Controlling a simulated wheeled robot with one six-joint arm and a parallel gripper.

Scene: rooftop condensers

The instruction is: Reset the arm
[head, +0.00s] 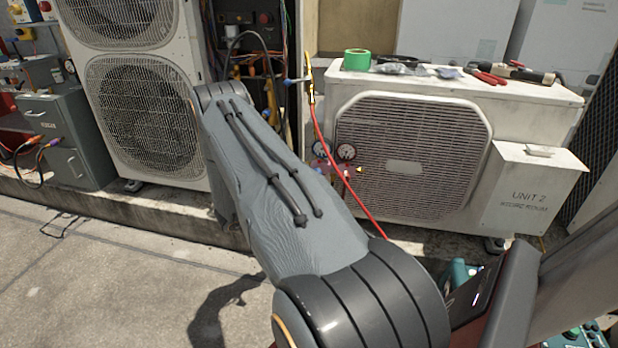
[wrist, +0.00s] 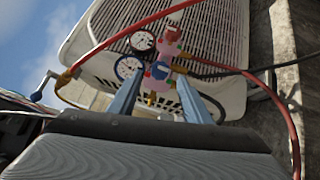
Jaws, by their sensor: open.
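My arm crosses the middle of the head view, bent with its far joint near the open electrical cabinet; my gripper is not seen there. In the wrist view my gripper (wrist: 158,78) is open, its two blue-grey fingers apart. A pink gauge manifold (wrist: 162,62) with a blue knob and two round dials shows between and beyond the fingertips. I cannot tell whether the fingers touch it.
A red hose (head: 332,160) runs from the manifold area past my arm. Green tape (head: 356,59), red-handled pliers (head: 486,77) and other tools lie on the condenser. A tall condenser (head: 150,115) and grey cabinet (head: 68,120) stand left.

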